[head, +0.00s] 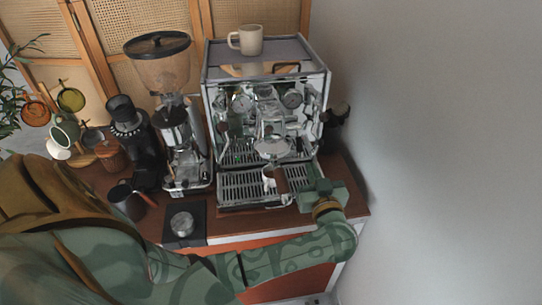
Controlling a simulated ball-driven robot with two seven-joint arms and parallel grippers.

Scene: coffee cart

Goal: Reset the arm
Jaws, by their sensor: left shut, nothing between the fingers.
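My left arm comes in from the left, runs along the front of the cart and bends up at the right. My left gripper (308,191) is at the front right corner of the espresso machine (265,85), beside its drip tray (240,188). It is shut and empty; its fingertips are small and hard to make out. A small light cup (268,178) stands on the drip tray left of the gripper, with a brown handle-like part beside it. I cannot tell whether the gripper touches that part. My right gripper is not in view.
A grinder (183,130) stands left of the machine. A beige mug (247,40) is on the machine's top. A dark pitcher (127,201) and a tamper on a black mat (184,233) are at the front. Mugs hang at the left. The right side is a bare wall.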

